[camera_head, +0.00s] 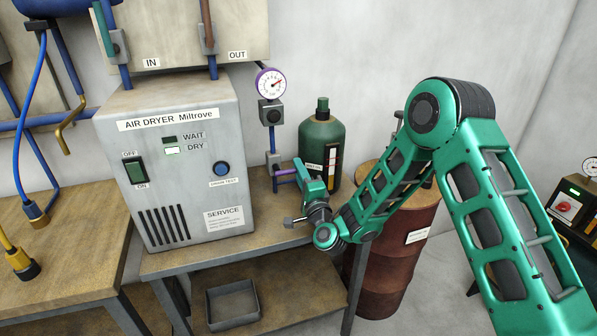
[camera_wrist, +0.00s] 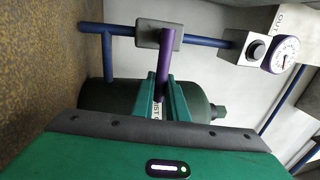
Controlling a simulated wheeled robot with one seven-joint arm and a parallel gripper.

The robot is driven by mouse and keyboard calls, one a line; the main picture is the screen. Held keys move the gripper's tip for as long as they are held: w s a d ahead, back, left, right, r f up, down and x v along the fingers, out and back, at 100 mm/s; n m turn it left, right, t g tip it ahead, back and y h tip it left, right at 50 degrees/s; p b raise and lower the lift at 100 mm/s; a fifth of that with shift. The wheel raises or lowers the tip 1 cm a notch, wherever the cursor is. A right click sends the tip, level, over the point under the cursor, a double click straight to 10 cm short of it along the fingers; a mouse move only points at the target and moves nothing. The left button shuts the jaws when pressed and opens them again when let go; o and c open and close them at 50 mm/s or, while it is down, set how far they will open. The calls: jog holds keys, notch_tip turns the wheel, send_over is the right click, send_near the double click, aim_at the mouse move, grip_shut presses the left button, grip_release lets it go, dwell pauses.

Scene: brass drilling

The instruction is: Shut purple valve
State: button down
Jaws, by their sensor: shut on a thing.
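The purple valve handle (camera_head: 284,171) sits on a grey valve body on a blue pipe, beside the air dryer. The handle (camera_wrist: 164,62) and grey valve body (camera_wrist: 159,36) also show in the wrist view, where the handle lies crosswise to the pipe. My gripper (camera_head: 299,170) is at the handle's free end in the head view. In the wrist view my gripper's two green fingers (camera_wrist: 163,92) are closed around the handle's end.
A green bottle (camera_head: 320,143) stands close behind my gripper. A purple-rimmed gauge (camera_head: 270,83) is above the valve on the same pipe. The grey air dryer (camera_head: 190,190) stands to the left on the bench. A rusty barrel (camera_head: 392,262) stands right of the bench.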

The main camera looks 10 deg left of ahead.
jog(key=shift+d+f, duration=0.2)
jog(key=shift+f, duration=0.1)
jog(key=c, duration=1.7)
grip_release()
jog(key=shift+c, duration=0.2)
jog(key=shift+a+r, duration=0.1)
jog(key=shift+r, duration=0.05)
jog(key=shift+s, duration=0.1)
jog(key=v, duration=1)
jog(key=shift+s+d, duration=0.2)
